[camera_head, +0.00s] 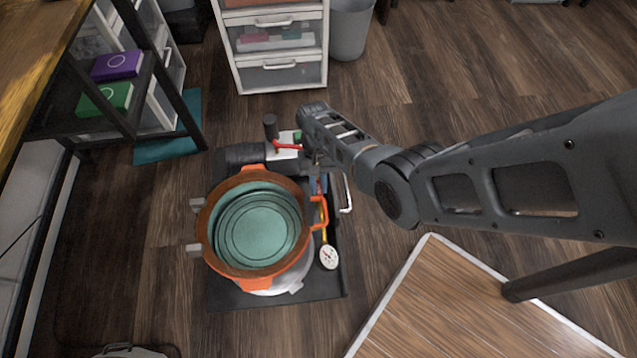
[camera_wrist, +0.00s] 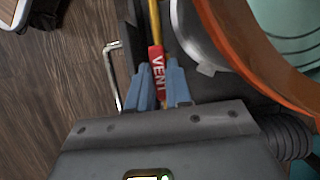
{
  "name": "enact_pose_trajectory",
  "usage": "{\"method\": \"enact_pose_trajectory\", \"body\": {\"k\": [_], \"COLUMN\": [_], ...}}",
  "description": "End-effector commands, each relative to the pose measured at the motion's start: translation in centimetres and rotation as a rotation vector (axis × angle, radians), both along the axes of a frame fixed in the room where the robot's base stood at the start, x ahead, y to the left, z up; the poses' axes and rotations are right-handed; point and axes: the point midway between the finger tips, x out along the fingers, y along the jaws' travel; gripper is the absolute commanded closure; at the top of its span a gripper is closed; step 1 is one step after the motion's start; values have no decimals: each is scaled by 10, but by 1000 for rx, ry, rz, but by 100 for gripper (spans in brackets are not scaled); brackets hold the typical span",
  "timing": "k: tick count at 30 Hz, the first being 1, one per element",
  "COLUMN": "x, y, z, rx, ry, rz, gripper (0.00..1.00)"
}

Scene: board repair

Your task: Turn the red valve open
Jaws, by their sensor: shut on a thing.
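A red handle marked "VENT" (camera_wrist: 157,68) shows in the wrist view, where a yellow tube or rod runs up from its far end. The blue fingertips of my gripper (camera_wrist: 161,82) are on both sides of this handle and closed on it. The handle's near end is hidden between the fingers. In the head view, my gripper (camera_head: 322,185) is low at the right side of the pot assembly, and the arm hides much of the grip. A separate red lever (camera_head: 287,146) shows at the back of the assembly, near the black pump.
An orange-rimmed pot with a teal inside (camera_head: 259,232) stands on a black base plate (camera_head: 225,299). A dial gauge (camera_head: 329,257) and a bent metal handle (camera_head: 346,193) are close to the gripper.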

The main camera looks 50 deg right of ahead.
Motion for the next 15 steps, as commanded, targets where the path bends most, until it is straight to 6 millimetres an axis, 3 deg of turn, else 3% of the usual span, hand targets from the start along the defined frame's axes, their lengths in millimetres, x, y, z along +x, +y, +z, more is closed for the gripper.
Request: {"method": "enact_pose_trajectory", "body": {"k": [4, 5, 12, 15], "x": [0, 0, 0, 0], "y": [0, 0, 0, 0], "z": [-1, -1, 0, 0], "rx": [-2, -2, -1, -1], "ry": [-1, -1, -1, -1], "rz": [2, 2, 0, 0], "gripper": [100, 78, 55, 55]}}
